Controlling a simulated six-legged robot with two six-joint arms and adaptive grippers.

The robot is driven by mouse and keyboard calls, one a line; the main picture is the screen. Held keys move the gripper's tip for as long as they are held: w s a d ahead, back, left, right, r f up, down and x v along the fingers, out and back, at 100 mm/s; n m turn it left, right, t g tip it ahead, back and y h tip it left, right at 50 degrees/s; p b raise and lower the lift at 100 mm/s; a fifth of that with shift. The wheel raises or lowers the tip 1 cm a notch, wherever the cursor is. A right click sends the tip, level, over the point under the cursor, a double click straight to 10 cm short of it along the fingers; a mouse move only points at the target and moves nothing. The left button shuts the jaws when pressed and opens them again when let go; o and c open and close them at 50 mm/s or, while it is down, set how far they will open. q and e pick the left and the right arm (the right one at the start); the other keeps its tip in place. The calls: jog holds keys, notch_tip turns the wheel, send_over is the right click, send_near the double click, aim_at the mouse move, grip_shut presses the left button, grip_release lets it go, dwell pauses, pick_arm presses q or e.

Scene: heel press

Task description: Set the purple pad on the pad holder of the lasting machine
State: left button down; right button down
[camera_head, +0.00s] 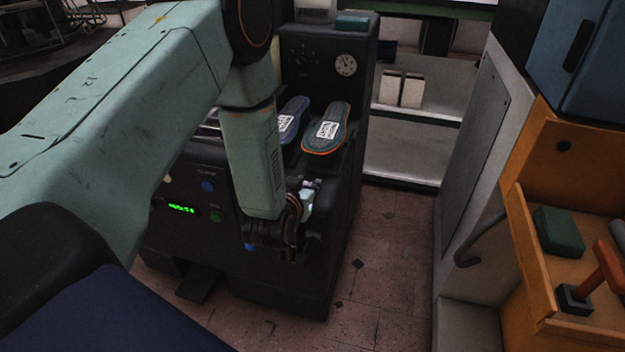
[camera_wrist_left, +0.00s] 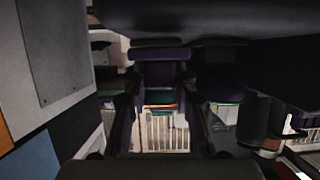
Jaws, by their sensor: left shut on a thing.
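The dark lasting machine (camera_head: 335,185) stands in the middle of the head view, with a gauge and a green display. Two labelled soles lie on its top, a purple-grey one (camera_head: 291,117) and a teal one with an orange edge (camera_head: 325,132). My left gripper (camera_head: 295,232) is in front of the machine's right part. In the left wrist view its fingers (camera_wrist_left: 160,95) stand apart, shut on a purple block (camera_wrist_left: 160,54), which looks like the purple pad. The head view does not show the pad clearly. I cannot make out the pad holder. My right gripper is not in view.
An orange bench (camera_head: 530,240) at the right holds a green block (camera_head: 558,230) and a red-handled tool (camera_head: 600,268). A grey cabinet (camera_head: 472,150) stands beside it. Pale shelves (camera_head: 415,140) are behind. The tiled floor (camera_head: 385,250) between machine and cabinet is clear.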

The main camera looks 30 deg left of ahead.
pick_arm(q)
jog(key=shift+w+a+f, duration=0.15)
jog(key=shift+w, duration=0.25)
jog(key=w, duration=0.1)
jog(key=w+a+b, duration=0.1)
jog(key=w, duration=0.1)
jog(key=shift+w+a+r, duration=0.15)
jog(key=shift+w+r, duration=0.05)
jog(key=shift+w+f+b, duration=0.2)
jog(key=shift+f+b, duration=0.15)
jog(key=shift+f, duration=0.15)
jog(key=shift+w+f+b, duration=0.2)
jog(key=shift+f+b, duration=0.1)
jog(key=shift+f, duration=0.15)
jog(key=shift+s+r, duration=0.2)
jog(key=shift+f, duration=0.15)
jog(key=c, duration=1.1)
grip_release()
jog(key=shift+w, duration=0.1)
jog(key=p+v, duration=0.4)
jog(key=v, duration=0.8)
